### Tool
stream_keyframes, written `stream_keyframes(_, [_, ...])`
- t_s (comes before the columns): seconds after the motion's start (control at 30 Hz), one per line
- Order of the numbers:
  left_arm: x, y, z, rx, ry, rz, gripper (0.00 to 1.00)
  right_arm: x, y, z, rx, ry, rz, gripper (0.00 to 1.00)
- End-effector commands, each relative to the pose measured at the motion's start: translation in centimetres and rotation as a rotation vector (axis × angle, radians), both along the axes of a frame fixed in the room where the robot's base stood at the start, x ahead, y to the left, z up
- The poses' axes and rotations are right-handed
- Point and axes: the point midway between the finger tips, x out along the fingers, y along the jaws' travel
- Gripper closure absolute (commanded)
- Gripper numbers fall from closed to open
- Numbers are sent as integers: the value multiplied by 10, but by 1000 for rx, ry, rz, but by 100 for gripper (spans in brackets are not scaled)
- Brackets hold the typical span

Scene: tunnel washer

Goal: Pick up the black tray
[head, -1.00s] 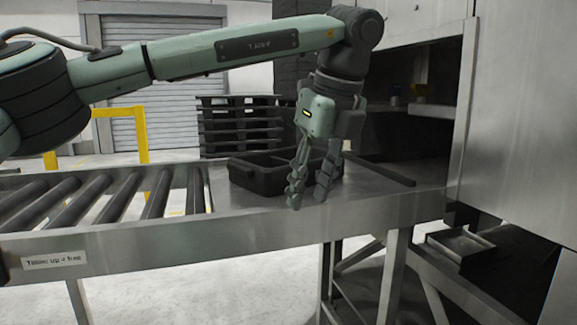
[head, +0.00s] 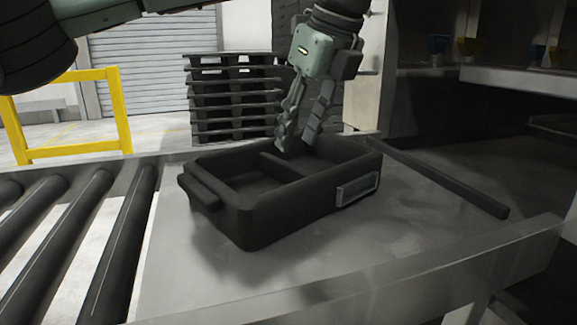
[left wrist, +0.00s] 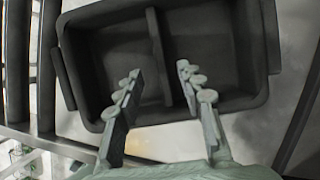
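The black tray (head: 285,205) lies on the metal table, with a divider across its inside, a handle on its left end and a label holder on its near side. It looks empty. My left gripper (head: 295,147) is above the tray in the head view, fingers pointing down and apart. In the left wrist view, the open fingers (left wrist: 160,70) show over the tray (left wrist: 150,115), one on each side of the divider (left wrist: 158,55). My right gripper is not in view.
A roller conveyor (head: 100,235) adjoins the table (head: 400,240) on the left. A dark bar (head: 440,180) lies right of the tray. Stacked black pallets (head: 235,100) and a yellow rail (head: 118,110) stand behind. The table's front is clear.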

Motion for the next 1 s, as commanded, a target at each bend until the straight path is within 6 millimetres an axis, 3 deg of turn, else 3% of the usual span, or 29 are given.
stream_keyframes(0.27, [10, 8, -27, 1, 2, 1, 62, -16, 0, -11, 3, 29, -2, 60])
stream_keyframes(0.5, [24, 17, -59, 1, 3, 2, 62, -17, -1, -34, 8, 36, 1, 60])
stream_keyframes(0.83, [26, 19, -69, 0, 1, 1, 62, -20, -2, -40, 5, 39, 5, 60])
stream_keyframes(1.0, [26, 19, -68, 0, 1, 1, 81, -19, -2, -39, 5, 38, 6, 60])
